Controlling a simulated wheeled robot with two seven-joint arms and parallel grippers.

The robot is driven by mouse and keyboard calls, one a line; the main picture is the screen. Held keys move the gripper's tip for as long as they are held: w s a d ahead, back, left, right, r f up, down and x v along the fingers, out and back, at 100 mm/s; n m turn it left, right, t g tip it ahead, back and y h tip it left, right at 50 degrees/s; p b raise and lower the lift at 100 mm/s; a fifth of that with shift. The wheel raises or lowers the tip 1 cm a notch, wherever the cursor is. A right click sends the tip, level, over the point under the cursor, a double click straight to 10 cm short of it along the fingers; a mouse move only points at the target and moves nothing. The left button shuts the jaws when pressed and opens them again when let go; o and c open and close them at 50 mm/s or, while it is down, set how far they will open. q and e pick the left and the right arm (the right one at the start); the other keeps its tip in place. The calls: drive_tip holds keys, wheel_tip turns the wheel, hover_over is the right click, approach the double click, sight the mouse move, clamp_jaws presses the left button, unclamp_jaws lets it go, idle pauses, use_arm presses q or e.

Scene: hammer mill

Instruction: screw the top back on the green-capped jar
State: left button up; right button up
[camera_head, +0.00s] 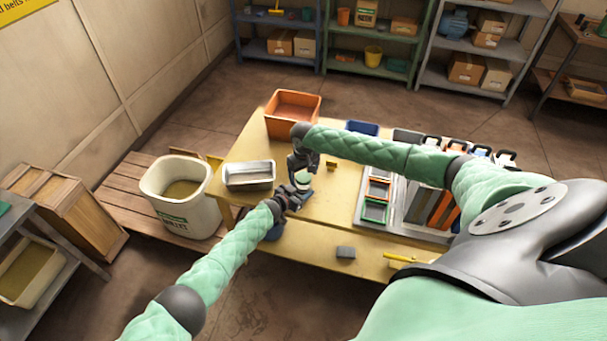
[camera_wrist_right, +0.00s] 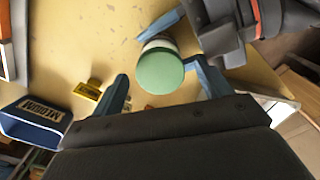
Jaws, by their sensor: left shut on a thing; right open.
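The jar (camera_head: 302,178) stands over the yellow table, mostly hidden between my two grippers in the head view. In the right wrist view its round green cap (camera_wrist_right: 161,72) faces the camera, with the white jar body (camera_wrist_right: 157,43) just behind it. The cap sits at the jar's mouth; I cannot tell how tight it is. My left gripper (camera_head: 292,193) is shut on the jar body from the side; it also shows in the wrist view (camera_wrist_right: 185,32). My right gripper (camera_head: 304,166) is open above, its blue fingers on either side of the cap, apart from it on the left.
A metal tin (camera_head: 249,175) and an orange bin (camera_head: 292,113) stand left and behind on the table (camera_head: 315,208). A small yellow block (camera_wrist_right: 88,89) and a blue "MEDIUM" bin (camera_wrist_right: 35,118) lie near.

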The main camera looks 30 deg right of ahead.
drive_tip(key=n, duration=0.4)
drive_tip(key=shift+n, duration=2.4)
